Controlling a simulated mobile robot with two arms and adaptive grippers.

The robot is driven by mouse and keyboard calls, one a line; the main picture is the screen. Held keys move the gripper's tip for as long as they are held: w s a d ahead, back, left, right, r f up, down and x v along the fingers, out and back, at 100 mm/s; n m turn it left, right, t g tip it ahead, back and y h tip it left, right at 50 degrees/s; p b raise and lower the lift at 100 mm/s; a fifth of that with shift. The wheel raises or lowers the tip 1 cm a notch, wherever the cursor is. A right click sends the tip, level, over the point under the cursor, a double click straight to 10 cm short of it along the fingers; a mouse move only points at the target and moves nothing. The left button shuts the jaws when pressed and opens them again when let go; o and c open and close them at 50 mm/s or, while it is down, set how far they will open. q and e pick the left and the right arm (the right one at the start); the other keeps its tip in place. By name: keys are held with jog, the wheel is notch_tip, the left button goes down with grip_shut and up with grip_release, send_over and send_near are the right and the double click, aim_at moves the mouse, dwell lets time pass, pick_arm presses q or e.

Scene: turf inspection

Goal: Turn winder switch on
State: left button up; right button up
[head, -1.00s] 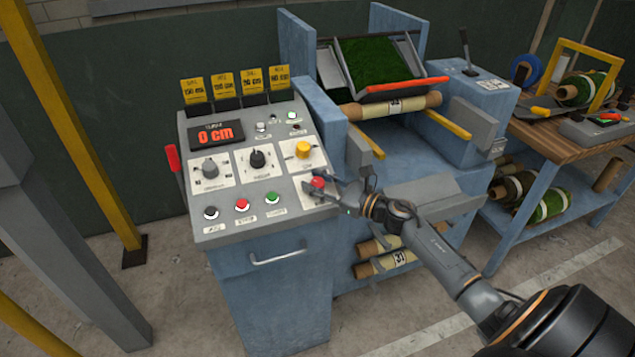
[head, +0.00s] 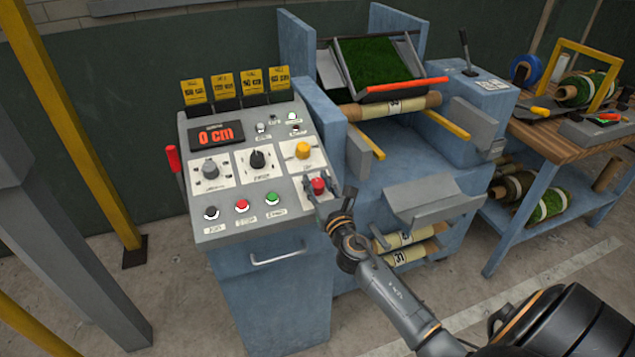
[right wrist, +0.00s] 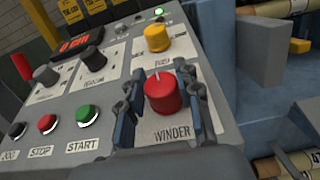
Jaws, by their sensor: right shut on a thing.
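The winder switch (head: 318,185) is a red knob at the lower right of the sloping grey control panel (head: 228,170). In the right wrist view the red knob (right wrist: 162,93) sits above the printed word WINDER, with a pale mark near its top edge. My right gripper (head: 319,193) is at the panel with one finger on each side of the knob. In the right wrist view my right gripper (right wrist: 166,105) is shut on the knob, its blue-padded fingers to the left and right. My left gripper is not in view.
A yellow knob (right wrist: 157,38) is just above the winder switch. Red STOP (right wrist: 47,124) and green START (right wrist: 87,115) buttons are to its left. The display (head: 217,135) reads 0 cm. A grey tray (head: 432,202) of the blue machine juts out right of the panel.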

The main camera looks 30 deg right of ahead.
jog(key=m+g+h, duration=0.1)
jog(key=m+h, duration=0.2)
jog(key=h, duration=0.1)
jog(key=shift+a+m+g, duration=0.1)
jog(key=shift+m+g, duration=0.3)
jog(key=m+g+h+b, duration=0.1)
jog(key=m+g+h, duration=0.1)
jog(key=m+h, duration=0.1)
jog(key=shift+f, duration=0.1)
jog(key=shift+m+g+h+b, duration=0.4)
jog(key=shift+m+g+h, duration=0.55)
jog(key=shift+m+g, duration=0.55)
jog(key=shift+m+g+h+b, duration=0.35)
jog(key=shift+m+g+h, duration=0.6)
jog(key=shift+m+g, duration=0.55)
jog(key=shift+g, duration=0.3)
jog(key=o, duration=1.2)
